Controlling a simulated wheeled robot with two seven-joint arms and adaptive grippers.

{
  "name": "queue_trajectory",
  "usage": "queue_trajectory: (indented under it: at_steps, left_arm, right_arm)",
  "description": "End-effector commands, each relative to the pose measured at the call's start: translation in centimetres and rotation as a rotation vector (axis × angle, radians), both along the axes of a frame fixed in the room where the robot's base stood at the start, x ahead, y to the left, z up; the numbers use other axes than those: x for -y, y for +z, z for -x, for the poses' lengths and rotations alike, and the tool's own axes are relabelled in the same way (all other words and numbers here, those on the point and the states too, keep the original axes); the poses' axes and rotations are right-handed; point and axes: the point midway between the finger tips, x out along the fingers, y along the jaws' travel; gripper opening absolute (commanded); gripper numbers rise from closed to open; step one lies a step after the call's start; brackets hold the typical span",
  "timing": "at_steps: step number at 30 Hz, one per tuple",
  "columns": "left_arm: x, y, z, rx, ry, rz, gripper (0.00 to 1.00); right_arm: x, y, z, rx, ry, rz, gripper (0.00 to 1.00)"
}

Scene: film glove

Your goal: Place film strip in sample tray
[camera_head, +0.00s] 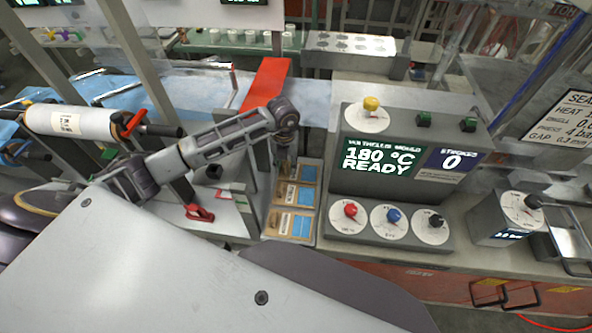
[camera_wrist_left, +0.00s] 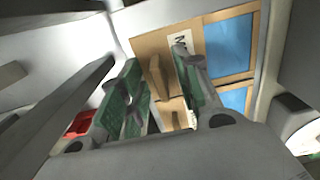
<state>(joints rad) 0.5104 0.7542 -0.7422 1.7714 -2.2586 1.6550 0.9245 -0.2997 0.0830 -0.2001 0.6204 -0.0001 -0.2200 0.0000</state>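The sample tray (camera_head: 267,236) stands left of the control console, a light frame with several tan compartments. Blue pieces (camera_head: 302,226) that look like film strips lie in its right-hand parts; they also show in the left wrist view (camera_wrist_left: 229,46). My left gripper (camera_head: 285,165) points down over the far end of the tray, and its tips are hard to make out in the head view. In the left wrist view its green-padded fingers (camera_wrist_left: 160,97) are apart, with tan tray parts seen between them. I see no film held. My right gripper is out of view.
The control console (camera_head: 390,110) with knobs and a "180 °C READY" display stands right of the tray. A red clamp (camera_head: 200,214) lies to its left. A film roll (camera_head: 62,121) is at the far left. A red sloped plate (camera_head: 265,82) rises behind the arm.

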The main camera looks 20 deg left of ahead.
Motion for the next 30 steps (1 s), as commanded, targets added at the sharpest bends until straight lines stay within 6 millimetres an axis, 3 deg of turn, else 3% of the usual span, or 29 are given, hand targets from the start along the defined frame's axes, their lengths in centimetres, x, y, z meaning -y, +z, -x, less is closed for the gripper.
queue_trajectory:
  at_steps: [12,20,30]
  left_arm:
    - [0.02,-0.04,0.01,0.0,-0.001,0.001,0.33]
    - [0.02,-0.02,0.0,0.0,-0.001,0.001,0.01]
    - [0.02,0.0,0.0,0.0,-0.001,0.001,0.0]
  right_arm:
    - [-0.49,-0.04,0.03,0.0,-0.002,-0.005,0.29]
    - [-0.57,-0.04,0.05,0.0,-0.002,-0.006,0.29]
    - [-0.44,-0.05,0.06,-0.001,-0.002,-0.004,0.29]
